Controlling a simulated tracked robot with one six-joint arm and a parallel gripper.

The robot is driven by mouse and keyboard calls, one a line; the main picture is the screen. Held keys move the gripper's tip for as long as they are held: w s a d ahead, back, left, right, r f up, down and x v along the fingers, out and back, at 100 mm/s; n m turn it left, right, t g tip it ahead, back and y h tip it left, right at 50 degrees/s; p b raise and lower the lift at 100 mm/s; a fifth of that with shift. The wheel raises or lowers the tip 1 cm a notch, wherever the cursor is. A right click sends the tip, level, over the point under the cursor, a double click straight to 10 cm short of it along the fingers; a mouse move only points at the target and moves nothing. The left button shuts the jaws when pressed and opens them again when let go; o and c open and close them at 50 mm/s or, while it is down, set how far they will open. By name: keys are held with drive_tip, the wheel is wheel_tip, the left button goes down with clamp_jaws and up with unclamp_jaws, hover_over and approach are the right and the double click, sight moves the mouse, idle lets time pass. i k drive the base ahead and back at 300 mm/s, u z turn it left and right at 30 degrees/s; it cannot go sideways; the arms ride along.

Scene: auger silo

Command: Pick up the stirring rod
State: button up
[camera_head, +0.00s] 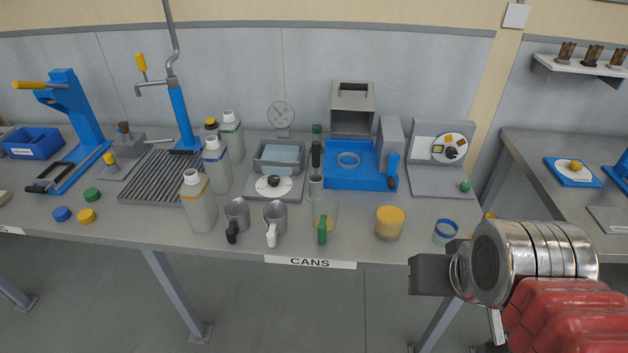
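I cannot make out a stirring rod for certain. A clear beaker (325,211) near the table's front edge has a green handle (322,231) at its front. Just behind it stands a slim grey cylinder (316,188) with a dark upright piece (316,154) above it. My gripper (430,275) shows at lower right as a dark block on the end of my metal wrist, in front of the table edge and to the right of the beaker. Its fingertips cannot be told apart. Nothing is visibly held.
Two grey mugs (237,213) and several bottles (199,204) stand left of the beaker. A glass with orange contents (389,221) and a blue-rimmed jar (445,231) stand to its right. A blue tray (365,179) lies behind. Some bare tabletop (130,226) shows at front left.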

sight(315, 145)
drive_tip(key=k, duration=0.85)
drive_tip(key=u, duration=0.25)
drive_tip(key=i, duration=0.6)
drive_tip(key=u, duration=0.7)
drive_tip(key=i, duration=1.4)
drive_tip(key=u, duration=0.2)
